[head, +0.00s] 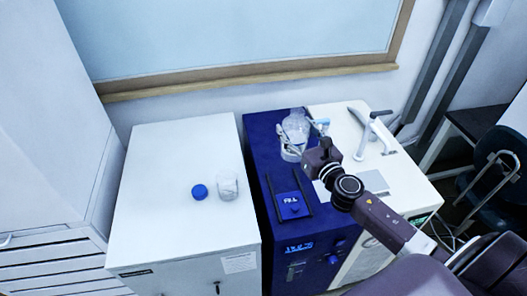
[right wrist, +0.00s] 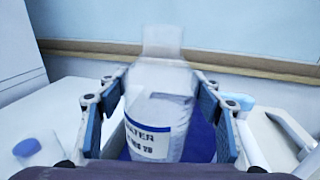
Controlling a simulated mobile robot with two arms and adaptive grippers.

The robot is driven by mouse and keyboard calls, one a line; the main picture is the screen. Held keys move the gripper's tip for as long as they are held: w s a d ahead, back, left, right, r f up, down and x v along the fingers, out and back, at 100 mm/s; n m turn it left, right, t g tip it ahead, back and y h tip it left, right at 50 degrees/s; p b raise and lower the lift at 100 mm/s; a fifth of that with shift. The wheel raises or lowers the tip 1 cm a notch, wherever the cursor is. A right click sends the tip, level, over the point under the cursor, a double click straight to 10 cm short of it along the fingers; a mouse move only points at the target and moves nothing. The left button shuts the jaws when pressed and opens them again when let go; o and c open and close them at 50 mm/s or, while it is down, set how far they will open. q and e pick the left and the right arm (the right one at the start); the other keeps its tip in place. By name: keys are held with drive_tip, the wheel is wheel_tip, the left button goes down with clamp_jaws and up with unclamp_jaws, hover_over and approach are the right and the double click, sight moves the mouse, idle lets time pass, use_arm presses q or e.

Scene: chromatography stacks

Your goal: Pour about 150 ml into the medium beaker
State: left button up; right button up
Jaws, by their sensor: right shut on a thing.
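My right gripper (head: 303,128) is shut on a clear bottle (head: 296,122) above the back of the blue unit. In the right wrist view the bottle (right wrist: 163,108) stands roughly upright between the two finger pads, with a white label reading "WATER"; its top is blurred, with no cap visible. Whether its base touches the blue top, I cannot tell. A clear beaker (head: 228,188) stands on the white cabinet to the left, apart from the gripper. A blue cap (head: 199,192) lies beside it; the cap also shows in the right wrist view (right wrist: 27,147). My left gripper is out of view.
The white cabinet (head: 165,150) has clear room around the beaker and cap. A dark-framed blue item (head: 291,205) lies on the front of the blue unit (head: 258,130). A white stand-like fixture (head: 367,135) rises at the right. A wall and window sill are behind.

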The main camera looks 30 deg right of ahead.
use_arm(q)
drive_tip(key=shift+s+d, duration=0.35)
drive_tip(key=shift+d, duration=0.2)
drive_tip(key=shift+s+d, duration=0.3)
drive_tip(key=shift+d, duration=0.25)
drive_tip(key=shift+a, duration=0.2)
